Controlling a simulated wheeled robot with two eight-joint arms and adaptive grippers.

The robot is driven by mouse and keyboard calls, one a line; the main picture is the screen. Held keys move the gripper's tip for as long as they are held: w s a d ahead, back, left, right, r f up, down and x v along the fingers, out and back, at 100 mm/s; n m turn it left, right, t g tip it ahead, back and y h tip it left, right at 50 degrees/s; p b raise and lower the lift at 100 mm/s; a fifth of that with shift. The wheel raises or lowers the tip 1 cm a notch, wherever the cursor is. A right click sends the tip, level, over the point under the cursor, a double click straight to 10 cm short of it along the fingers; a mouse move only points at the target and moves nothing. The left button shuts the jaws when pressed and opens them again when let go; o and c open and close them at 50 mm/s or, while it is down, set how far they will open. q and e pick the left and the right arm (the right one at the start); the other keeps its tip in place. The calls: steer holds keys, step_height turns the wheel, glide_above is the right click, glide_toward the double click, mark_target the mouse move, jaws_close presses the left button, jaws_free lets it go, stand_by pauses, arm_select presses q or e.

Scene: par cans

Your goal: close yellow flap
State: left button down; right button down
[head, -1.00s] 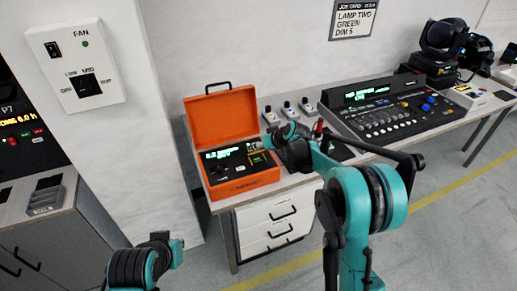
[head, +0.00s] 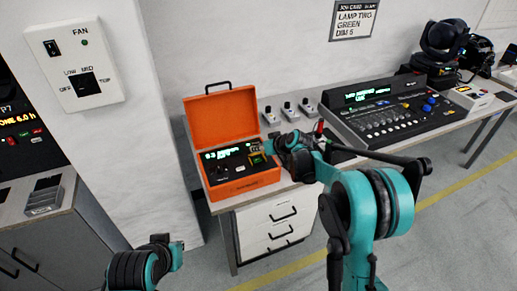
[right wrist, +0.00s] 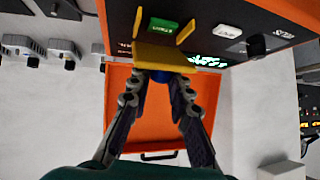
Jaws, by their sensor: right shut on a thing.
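The yellow flap (right wrist: 163,58) is in the right wrist view, at the panel of an orange case. It stands out from the panel, raised beside a green button (right wrist: 163,26) that is uncovered between yellow side walls. My right gripper (right wrist: 160,78) has its fingertips at the flap's outer edge and is shut on it. In the head view my right gripper (head: 270,147) reaches the right side of the case, and the flap is small there and partly hidden. My left arm shows at the bottom left, but its gripper is out of view.
The orange case (head: 243,187) stands on the bench with its lid (head: 222,117) up. Several small grey switch boxes (head: 289,112) stand behind the gripper. A lighting console (head: 385,110) is to the right. A drawer unit (head: 272,228) is below the bench top.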

mark_target(262, 167)
steer(key=s+f+t+y+b, duration=0.1)
steer(key=b, duration=0.1)
steer(key=s+f+t+b, duration=0.1)
steer(key=t+b, duration=0.1)
steer(key=shift+d+f+n+t+y, duration=0.1)
steer(key=shift+d+n+t+y, duration=0.2)
steer(key=shift+d+y, duration=0.1)
steer(key=shift+s+f+t+b, duration=0.25)
steer(key=shift+t+b, duration=0.2)
steer(key=shift+t, duration=0.25)
steer(key=shift+s+d+f+n+t+y, duration=0.1)
steer(key=shift+s+f+n+t+y, duration=0.1)
steer(key=shift+f+t+y, duration=0.3)
steer(key=shift+s+f+n+t+y, duration=0.1)
steer(key=shift+f+n+t+y, duration=0.1)
steer(key=shift+t+y, duration=0.35)
steer(key=shift+t, duration=0.25)
steer(key=c, duration=1.4)
jaws_free()
steer(key=shift+o, duration=0.2)
steer(key=v, duration=0.7)
steer(key=shift+s+d+r, duration=0.1)
steer(key=shift+s, duration=0.1)
